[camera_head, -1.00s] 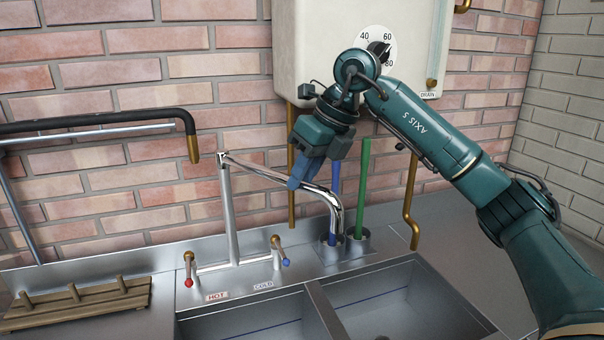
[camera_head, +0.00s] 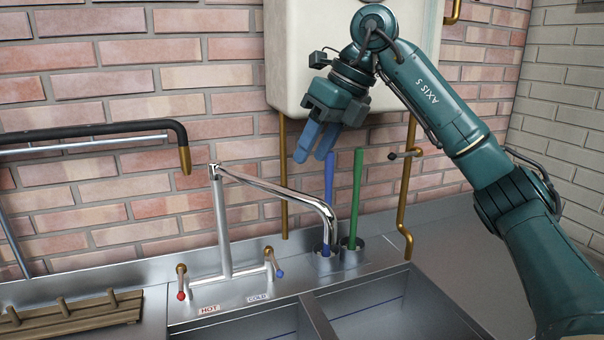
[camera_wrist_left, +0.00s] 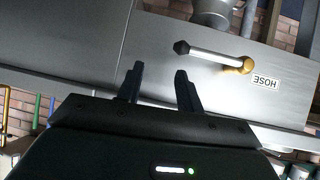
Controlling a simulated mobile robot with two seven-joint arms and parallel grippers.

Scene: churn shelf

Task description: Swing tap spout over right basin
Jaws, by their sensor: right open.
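The chrome tap spout (camera_head: 285,192) reaches right from the top of its upright pipe (camera_head: 222,225). Its downturned end overlaps a brush holder behind the right basin (camera_head: 410,305) in the picture; I cannot tell the exact depth. The divider (camera_head: 318,318) separates that basin from the left basin (camera_head: 255,322). My right gripper (camera_head: 314,156) is open and empty, its blue fingers above and apart from the spout. In the left wrist view, my left gripper (camera_wrist_left: 158,82) is open and empty, facing a grey metal panel.
Blue (camera_head: 328,190) and green (camera_head: 356,195) handles stand in holders behind the basins. Red (camera_head: 181,280) and blue (camera_head: 272,260) tap levers flank the pipe. A cream heater (camera_head: 345,60) hangs above. A lever labelled HOSE (camera_wrist_left: 215,56) is on the panel.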

